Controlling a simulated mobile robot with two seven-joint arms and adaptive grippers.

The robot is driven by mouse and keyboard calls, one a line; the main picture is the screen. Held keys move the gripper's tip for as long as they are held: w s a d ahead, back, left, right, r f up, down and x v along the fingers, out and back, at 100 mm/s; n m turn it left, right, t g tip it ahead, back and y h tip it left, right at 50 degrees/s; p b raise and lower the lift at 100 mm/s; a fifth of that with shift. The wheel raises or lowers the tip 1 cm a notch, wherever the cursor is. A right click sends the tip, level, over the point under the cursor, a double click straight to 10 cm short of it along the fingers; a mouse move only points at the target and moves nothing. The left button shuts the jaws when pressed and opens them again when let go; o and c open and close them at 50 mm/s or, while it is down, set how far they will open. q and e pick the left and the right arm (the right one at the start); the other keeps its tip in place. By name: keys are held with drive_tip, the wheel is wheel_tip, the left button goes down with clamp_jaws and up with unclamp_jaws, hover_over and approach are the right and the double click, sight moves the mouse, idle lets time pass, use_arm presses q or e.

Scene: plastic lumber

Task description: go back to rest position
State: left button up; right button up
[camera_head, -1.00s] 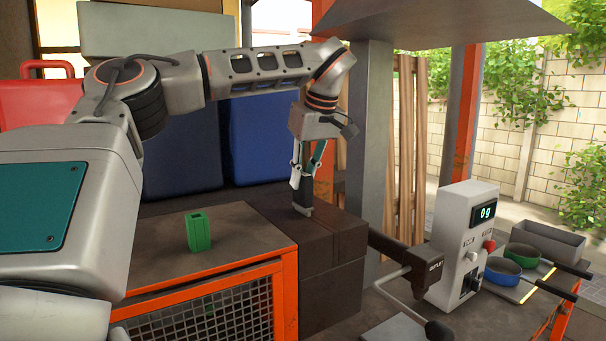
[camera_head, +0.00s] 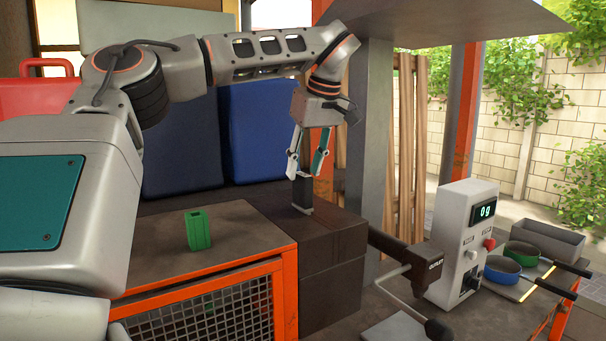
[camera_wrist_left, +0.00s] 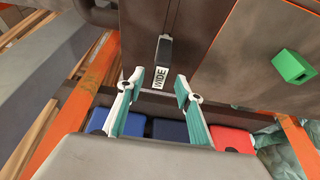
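My left gripper (camera_head: 305,172) is open and empty, pointing down from the arm that reaches in from the left. Its two teal-lined fingers are spread in the left wrist view (camera_wrist_left: 157,82). Just below the fingertips, a small black upright piece (camera_head: 302,194) stands on the dark brown box. My right gripper is not in view.
A green hollow block (camera_head: 198,231) stands on the orange-framed mesh cabinet (camera_head: 290,290). Blue bins (camera_head: 258,130) are behind the arm, and a red one (camera_head: 40,100) at left. A machine reading "0 g" (camera_head: 468,235) and a grey post (camera_head: 370,130) are at right.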

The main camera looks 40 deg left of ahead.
use_arm(q)
drive_tip(key=v, duration=0.9)
drive_tip(key=shift+r, duration=0.25)
drive_tip(key=shift+s+d+f, duration=0.1)
drive_tip(key=shift+d, duration=0.05)
